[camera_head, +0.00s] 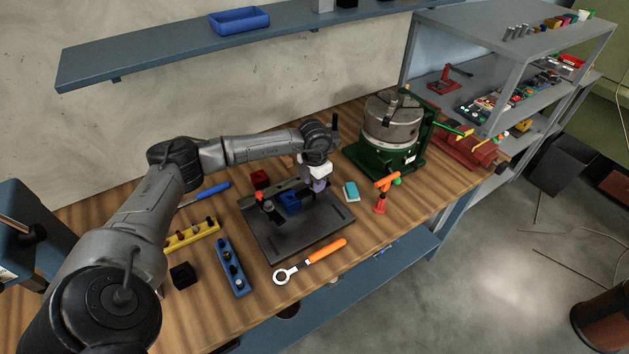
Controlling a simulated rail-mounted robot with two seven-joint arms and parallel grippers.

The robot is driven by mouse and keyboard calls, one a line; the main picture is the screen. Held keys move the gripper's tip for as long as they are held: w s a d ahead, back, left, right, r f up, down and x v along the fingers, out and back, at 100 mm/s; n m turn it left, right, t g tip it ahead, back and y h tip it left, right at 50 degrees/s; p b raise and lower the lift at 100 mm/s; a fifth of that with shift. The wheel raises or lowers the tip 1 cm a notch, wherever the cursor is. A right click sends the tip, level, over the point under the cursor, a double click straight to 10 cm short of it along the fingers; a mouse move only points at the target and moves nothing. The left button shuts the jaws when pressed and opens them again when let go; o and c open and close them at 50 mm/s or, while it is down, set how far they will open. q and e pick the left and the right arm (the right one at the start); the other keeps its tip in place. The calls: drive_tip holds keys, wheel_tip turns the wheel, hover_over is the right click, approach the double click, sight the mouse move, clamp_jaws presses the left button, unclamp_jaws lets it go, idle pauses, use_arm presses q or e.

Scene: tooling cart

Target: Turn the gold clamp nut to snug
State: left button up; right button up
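A black fixture plate (298,238) lies on the wooden bench, with a blue block (290,201) and a dark clamp with a small red-orange top (259,196) on it. I cannot make out the gold clamp nut; it is too small or hidden. My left gripper (319,186) points down over the plate's back right part, just right of the blue block. Whether its fingers are open or shut is not clear. A wrench with an orange handle (324,252) and a ring end lies along the plate's front edge, apart from my gripper. My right gripper is out of view.
A green-based chuck (392,122) stands behind right, with an orange-and-red T-handled tool (381,194) before it. A blue holder (232,268), yellow holder (190,236), black cube (183,275) and blue-handled tool (211,190) lie left of the plate. A shelf (150,60) hangs above.

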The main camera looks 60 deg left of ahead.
use_arm(q)
drive_tip(key=c, duration=0.6)
drive_tip(key=m, duration=0.3)
drive_tip(key=shift+m, duration=0.3)
drive_tip(key=shift+r+m, duration=0.1)
drive_tip(key=shift+m, duration=1.9)
drive_tip(key=o, duration=0.9)
